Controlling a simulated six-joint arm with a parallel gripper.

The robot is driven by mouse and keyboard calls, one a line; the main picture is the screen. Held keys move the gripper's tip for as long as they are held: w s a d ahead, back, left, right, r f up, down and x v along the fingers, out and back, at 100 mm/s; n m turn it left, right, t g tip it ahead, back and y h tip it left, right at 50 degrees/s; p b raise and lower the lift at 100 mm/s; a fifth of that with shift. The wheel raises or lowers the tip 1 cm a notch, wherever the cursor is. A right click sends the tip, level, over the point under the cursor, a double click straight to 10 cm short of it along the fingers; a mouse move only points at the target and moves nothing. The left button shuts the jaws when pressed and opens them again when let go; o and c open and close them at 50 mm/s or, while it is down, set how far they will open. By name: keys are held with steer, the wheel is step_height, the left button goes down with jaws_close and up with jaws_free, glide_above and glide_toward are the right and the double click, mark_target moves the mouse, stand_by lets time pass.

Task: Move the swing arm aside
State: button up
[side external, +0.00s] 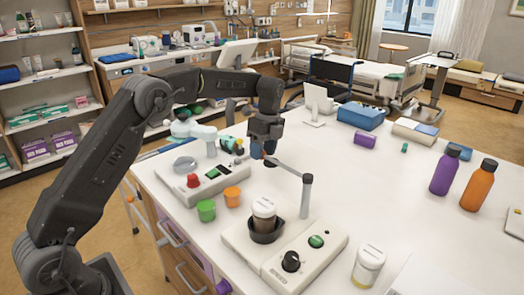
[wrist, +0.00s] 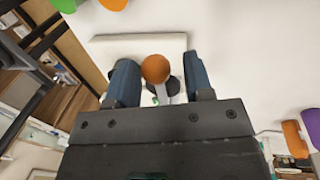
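The swing arm (side external: 287,168) is a thin grey bar. It runs from the top of a grey upright post (side external: 306,196) leftward to my gripper (side external: 264,153). In the wrist view an orange ball-like knob (wrist: 155,68) sits between the two blue fingers of my gripper (wrist: 159,85), with a gap on each side. The fingers are open around the knob and do not appear to grip it. The post stands at the white device base (side external: 255,242), beside a brown cup with a white lid (side external: 264,208) in a dark holder.
The base carries a black dial (side external: 291,262) and a green button (side external: 316,241).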

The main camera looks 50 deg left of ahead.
steer(key=shift+o, duration=0.7)
step_height(320, 180, up, 7)
steer(key=w, duration=0.1)
steer(key=shift+w+r, duration=0.15)
